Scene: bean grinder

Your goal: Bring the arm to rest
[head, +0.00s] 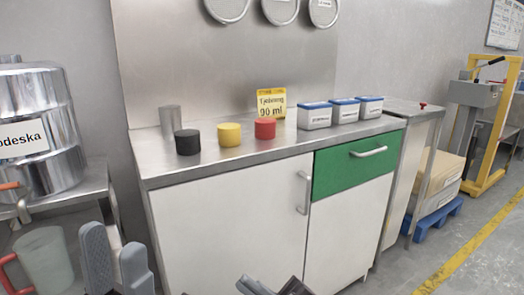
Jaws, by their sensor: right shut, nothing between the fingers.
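My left gripper (114,242) is in the lower left of the head view, in front of the cabinet's left end. Its two grey fingers point up and stand apart with nothing visible between them. My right gripper (268,283) shows only in part at the bottom edge, in front of the white cabinet doors. It is shut and empty. Both grippers are low, below the countertop (245,160) and apart from the things on it. The rest of both arms is mostly out of view.
Black (188,142), yellow (229,135) and red (265,129) cups stand on the counter with a metal cylinder (171,121), a yellow sign (271,102) and white-blue boxes (314,116). A steel urn (40,135) and a translucent jug (46,262) are left.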

